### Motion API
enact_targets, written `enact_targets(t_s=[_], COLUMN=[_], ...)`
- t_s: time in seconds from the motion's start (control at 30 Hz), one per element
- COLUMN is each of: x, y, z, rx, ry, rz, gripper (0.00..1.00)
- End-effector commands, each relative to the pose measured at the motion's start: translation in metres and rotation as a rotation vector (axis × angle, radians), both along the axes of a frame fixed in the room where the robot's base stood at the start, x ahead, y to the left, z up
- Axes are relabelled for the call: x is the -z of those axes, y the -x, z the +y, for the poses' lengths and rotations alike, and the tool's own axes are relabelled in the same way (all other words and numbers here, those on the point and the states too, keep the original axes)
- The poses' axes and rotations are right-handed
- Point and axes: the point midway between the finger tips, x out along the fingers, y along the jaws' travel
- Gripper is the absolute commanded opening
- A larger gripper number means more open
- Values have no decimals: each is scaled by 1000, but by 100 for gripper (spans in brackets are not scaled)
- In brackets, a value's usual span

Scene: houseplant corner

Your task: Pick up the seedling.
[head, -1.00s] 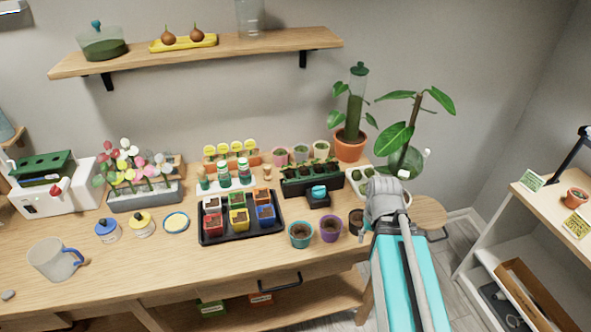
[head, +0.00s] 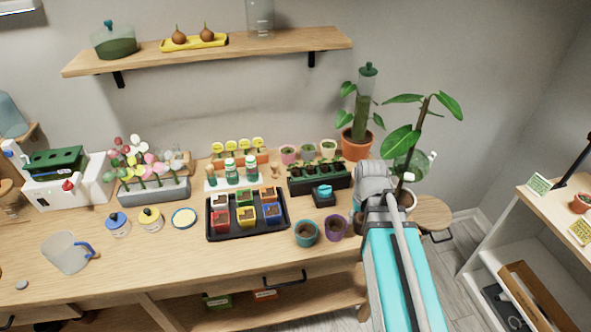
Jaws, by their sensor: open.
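Small green seedlings (head: 328,166) stand in a dark cell tray (head: 320,184) at the back of the bench, right of the middle. I cannot tell which one the task means. My gripper (head: 374,180) is at the far end of my turquoise and grey arm, just right of and in front of that tray. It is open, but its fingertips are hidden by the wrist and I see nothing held. My arm covers the bench spot right of the dark tray, where a white tray of small plants stood.
Teal (head: 306,233) and purple (head: 336,228) pots stand left of my arm. A black tray (head: 247,234) of coloured pots is further left. A terracotta pot (head: 356,147) and tall leafy plant (head: 402,140) stand behind my gripper.

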Motion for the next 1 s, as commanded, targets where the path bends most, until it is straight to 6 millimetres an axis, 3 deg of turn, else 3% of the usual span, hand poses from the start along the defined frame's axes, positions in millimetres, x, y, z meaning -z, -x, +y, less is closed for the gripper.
enact_targets(t_s=[0.03, 0.3, 0.5, 0.73, 1.0], x=[-16, -69, -103, -122, -123], y=[-19, -100, -148, -175, -177], z=[8, 81, 141, 182, 189], rx=[-22, -120, -186, -229, -235], ry=[-1, -12, -25, -37, -39], rz=[-12, -106, -172, -215, -222], gripper=[55, 55, 55, 55, 55])
